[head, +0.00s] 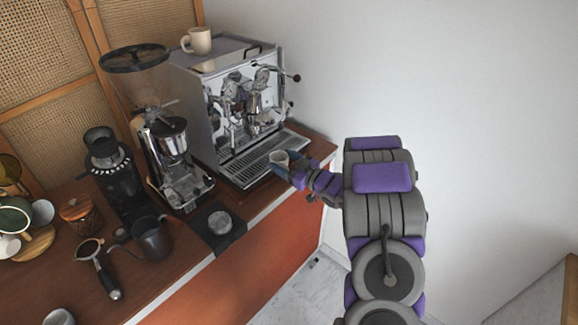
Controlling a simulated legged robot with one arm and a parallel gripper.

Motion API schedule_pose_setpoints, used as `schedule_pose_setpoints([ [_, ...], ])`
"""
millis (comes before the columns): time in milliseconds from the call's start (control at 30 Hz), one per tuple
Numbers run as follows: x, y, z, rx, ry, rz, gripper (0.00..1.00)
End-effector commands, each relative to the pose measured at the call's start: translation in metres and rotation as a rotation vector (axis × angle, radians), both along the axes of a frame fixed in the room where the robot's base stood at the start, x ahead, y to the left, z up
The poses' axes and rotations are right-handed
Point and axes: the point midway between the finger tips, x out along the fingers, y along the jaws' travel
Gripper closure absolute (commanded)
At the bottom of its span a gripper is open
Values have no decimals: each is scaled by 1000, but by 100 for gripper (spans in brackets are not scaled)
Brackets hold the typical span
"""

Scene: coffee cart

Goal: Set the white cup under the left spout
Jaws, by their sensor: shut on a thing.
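The white cup (279,158) is at the front right of the espresso machine's drip tray (240,171). My gripper (284,168) is shut on the cup, reaching in from the right. The cup looks upright; I cannot tell whether its base touches the tray. The chrome espresso machine (192,103) stands at the back of the counter. Its group head and portafilter area (254,104) is above and behind the cup. The separate spouts are too small to make out.
A cream mug (197,41) stands on top of the machine. A grinder (170,150) stands left of it. A tamping mat (207,240), a dark pitcher (152,240) and a loose portafilter (100,270) lie along the counter's front. A white wall is at the right.

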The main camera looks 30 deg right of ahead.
Motion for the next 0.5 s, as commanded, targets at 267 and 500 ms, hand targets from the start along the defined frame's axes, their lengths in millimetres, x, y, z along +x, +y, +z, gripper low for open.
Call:
schedule_pose_setpoints([
  [267, 28, 12, -4, 2, 2, 0, 75],
  [500, 53, 27, 0, -6, -2, 1, 75],
])
